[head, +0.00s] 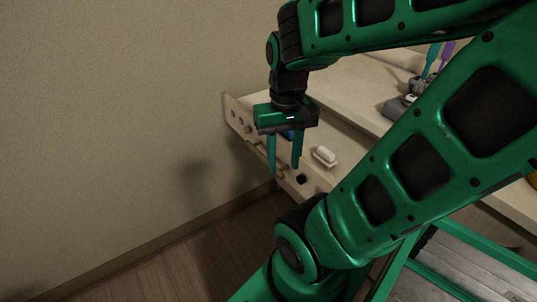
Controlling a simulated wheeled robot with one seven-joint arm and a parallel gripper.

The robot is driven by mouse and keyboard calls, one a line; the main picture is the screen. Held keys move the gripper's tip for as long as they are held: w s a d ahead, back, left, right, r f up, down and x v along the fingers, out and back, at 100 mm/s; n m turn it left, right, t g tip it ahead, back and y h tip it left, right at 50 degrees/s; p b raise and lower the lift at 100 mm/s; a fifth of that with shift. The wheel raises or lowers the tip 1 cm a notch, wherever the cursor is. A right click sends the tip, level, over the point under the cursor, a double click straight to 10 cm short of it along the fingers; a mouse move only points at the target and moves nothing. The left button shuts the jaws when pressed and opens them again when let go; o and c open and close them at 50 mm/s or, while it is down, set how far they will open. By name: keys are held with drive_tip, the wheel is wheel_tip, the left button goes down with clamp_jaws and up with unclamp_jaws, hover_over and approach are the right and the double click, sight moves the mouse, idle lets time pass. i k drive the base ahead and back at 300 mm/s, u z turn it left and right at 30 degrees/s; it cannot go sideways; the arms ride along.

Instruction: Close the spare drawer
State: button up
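My gripper (284,172) points down with its two green fingers spread apart and nothing visible between them. It hangs in front of a pale wooden panel with round dark knobs (238,113) at the left end of the bench, by the wall. A light wooden bar (264,153) shows partly behind the fingers. I cannot tell for sure which part is the spare drawer or how far it stands out, since my gripper and arm cover much of that area. I cannot tell whether the fingers touch the wood.
A small white block on a pale holder (325,157) sits on the bench, right of my gripper. Farther right stands a dark holder with tools (425,80). My arm hides much of the bench. The wall is close on the left; the wooden floor (180,255) below is clear.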

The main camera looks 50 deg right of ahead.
sight(350, 142)
drive_tip(key=z, duration=0.05)
drive_tip(key=k, duration=0.5)
drive_tip(key=z, duration=0.75)
drive_tip(key=k, duration=1.2)
drive_tip(key=u, duration=0.35)
drive_tip(key=i, duration=1)
